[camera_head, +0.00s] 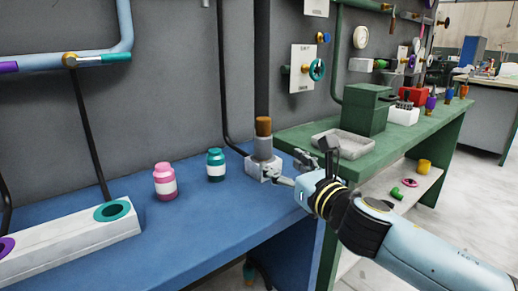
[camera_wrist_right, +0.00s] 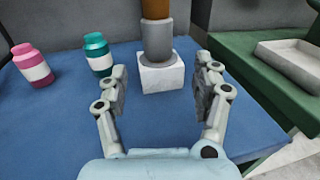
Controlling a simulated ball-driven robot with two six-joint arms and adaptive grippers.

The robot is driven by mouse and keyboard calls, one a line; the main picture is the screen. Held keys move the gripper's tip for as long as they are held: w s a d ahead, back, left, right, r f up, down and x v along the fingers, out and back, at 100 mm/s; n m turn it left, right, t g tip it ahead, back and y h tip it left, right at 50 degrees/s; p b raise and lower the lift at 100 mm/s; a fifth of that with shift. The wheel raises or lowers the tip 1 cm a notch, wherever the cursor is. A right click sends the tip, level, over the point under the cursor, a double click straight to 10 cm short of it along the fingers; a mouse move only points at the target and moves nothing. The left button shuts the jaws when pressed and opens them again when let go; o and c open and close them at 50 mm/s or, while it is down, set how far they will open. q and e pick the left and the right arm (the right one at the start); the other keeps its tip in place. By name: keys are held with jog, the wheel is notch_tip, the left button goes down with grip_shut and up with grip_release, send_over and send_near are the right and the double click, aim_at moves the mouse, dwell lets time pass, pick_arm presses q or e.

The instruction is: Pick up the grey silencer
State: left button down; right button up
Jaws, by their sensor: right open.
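The grey silencer (camera_head: 263,149) is a grey cylinder with a brown top. It stands upright on a small white block (camera_head: 252,169) on the blue bench. In the right wrist view the silencer (camera_wrist_right: 158,42) is ahead, near the middle, its top cut off by the frame. My right gripper (camera_head: 286,168) is just right of the silencer in the head view. In the right wrist view its two fingers (camera_wrist_right: 162,75) are spread apart with nothing between them; the silencer and the white block (camera_wrist_right: 161,76) are beyond the tips. My left gripper is not in view.
A pink jar (camera_head: 165,182) and a teal jar (camera_head: 216,165) stand left of the silencer on the blue bench (camera_head: 215,215). A white block with round holes (camera_head: 70,243) lies further left. A grey tray (camera_head: 343,145) sits on the green bench. The wall is close behind.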

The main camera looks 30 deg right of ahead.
aim_at(268, 151)
jog(key=w, duration=0.3)
jog(key=w+p, duration=0.1)
jog(key=w, duration=0.5)
jog(key=shift+d+r, duration=0.3)
jog(key=shift+d, duration=0.05)
jog(key=shift+s, duration=0.1)
grip_shut()
